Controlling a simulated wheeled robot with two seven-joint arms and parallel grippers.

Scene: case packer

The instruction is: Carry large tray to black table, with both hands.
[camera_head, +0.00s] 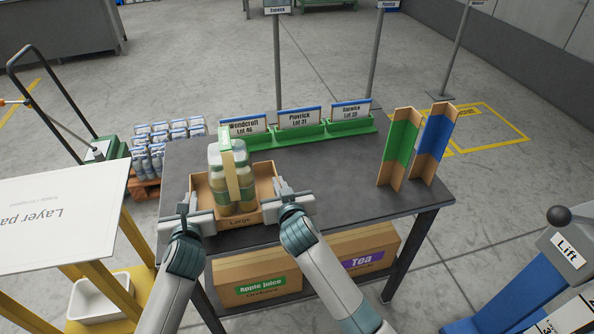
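The large tray (240,221) is a shallow brown tray with "Large" on its front wall. It rests on or just above the dark table (335,205), near the front left edge; a gap cannot be told. Several capped bottles (216,181) stand upright in it, with a pale green and tan strip over them. My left gripper (192,205) is at the tray's left side and my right gripper (283,190) is at its right side. Both touch or overlap the side walls; whether the fingers are closed on them is hidden.
Green bins (325,131) with lot signs line the table's back. Green (397,150) and blue (434,140) corner boards stand at the right. Boxes labelled Apple juice (257,278) and Tea (365,250) sit on the lower shelf. A white layer-pad stand (65,215) is left. The table's middle is clear.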

